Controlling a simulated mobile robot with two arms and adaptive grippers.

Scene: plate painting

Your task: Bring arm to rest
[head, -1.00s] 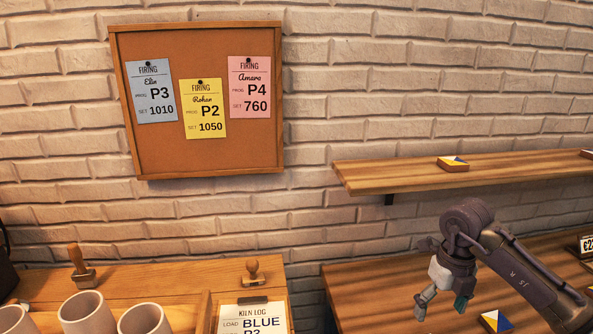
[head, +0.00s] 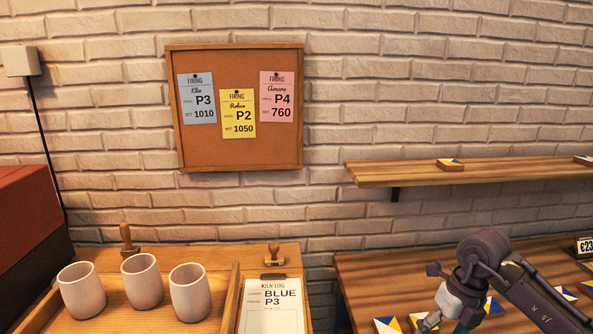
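My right arm comes in from the lower right. Its gripper (head: 443,325) is at the bottom edge of the head view, pointing down, over the wooden table on the right (head: 365,294). Its fingers look spread apart with nothing between them, though the tips are partly cut off by the frame edge. My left arm and gripper are not in view.
Blue, yellow and white tiles (head: 388,325) lie on the table near my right gripper. A shelf (head: 420,175) juts from the wall above. At left, a wooden worktop holds three cups (head: 142,281), stamps (head: 272,255) and a kiln log clipboard (head: 270,311).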

